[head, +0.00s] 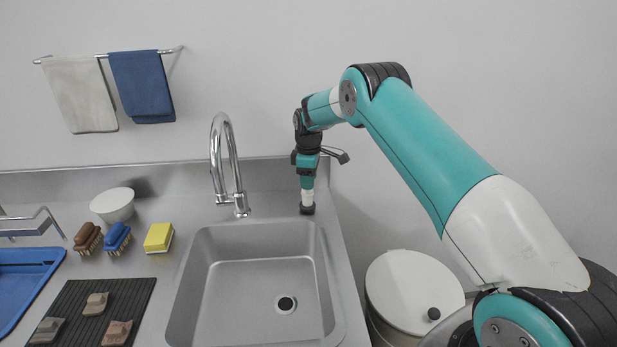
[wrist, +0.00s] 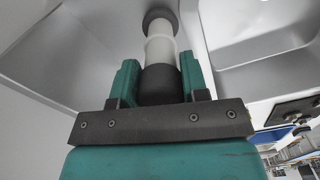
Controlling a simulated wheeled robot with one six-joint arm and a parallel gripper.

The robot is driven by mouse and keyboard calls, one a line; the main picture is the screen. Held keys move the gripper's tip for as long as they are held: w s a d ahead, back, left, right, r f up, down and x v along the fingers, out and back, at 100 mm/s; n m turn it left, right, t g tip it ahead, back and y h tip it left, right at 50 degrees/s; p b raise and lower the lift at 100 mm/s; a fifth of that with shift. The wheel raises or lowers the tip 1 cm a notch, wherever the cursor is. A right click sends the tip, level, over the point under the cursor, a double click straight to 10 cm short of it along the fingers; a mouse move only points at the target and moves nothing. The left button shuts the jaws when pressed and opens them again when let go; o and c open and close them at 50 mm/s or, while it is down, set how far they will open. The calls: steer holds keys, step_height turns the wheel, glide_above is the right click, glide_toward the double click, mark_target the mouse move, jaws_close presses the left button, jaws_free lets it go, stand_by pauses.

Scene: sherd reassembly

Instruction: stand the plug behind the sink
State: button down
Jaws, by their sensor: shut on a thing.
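The plug (head: 307,197) has a pale body and a dark, wider bottom end. It hangs upright below my gripper (head: 307,174), over the counter strip behind the right back corner of the sink (head: 213,239). In the wrist view, my gripper (wrist: 160,77) is shut on the dark top part of the plug (wrist: 159,47), with a green finger on each side. The plug's dark end is at or very close to the counter; I cannot tell whether it touches. The sink basin is empty, with its round drain (head: 286,304) open to view.
The tap (head: 232,165) stands behind the sink, left of my gripper. A yellow sponge (head: 158,237), two brushes (head: 117,236) and a white bowl (head: 113,205) are on the left counter. Sherds lie on a dark mat (head: 125,293). A lidded bin (head: 414,288) stands right.

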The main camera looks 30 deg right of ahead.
steer(key=shift+f, duration=0.25)
steer(key=shift+f, duration=0.1)
steer(key=c, duration=0.6)
jaws_free()
steer(key=shift+c, duration=0.2)
steer(key=r+b, duration=0.1)
steer(key=r, duration=0.3)
steer(key=r+b, duration=0.1)
steer(key=r, duration=0.3)
steer(key=r+b, duration=0.1)
steer(key=r, duration=0.3)
steer(key=shift+s+a+r, duration=0.1)
steer(key=shift+a+r, duration=0.15)
steer(key=shift+r, duration=0.05)
steer(key=s+a+r+m+y, duration=0.1)
steer(key=s+a+r, duration=0.4)
steer(key=s+a, duration=0.55)
steer(key=s+a+r+m+y, duration=0.1)
steer(key=s+a+r, duration=0.5)
steer(key=s, duration=0.8)
steer(key=s+a+f+y, duration=0.1)
steer(key=s+a, duration=0.1)
steer(key=s, duration=0.7)
steer(key=s+a+f+m+y, duration=0.1)
steer(key=s+a+f, duration=0.1)
steer(key=s, duration=0.8)
steer(key=shift+a, duration=0.35)
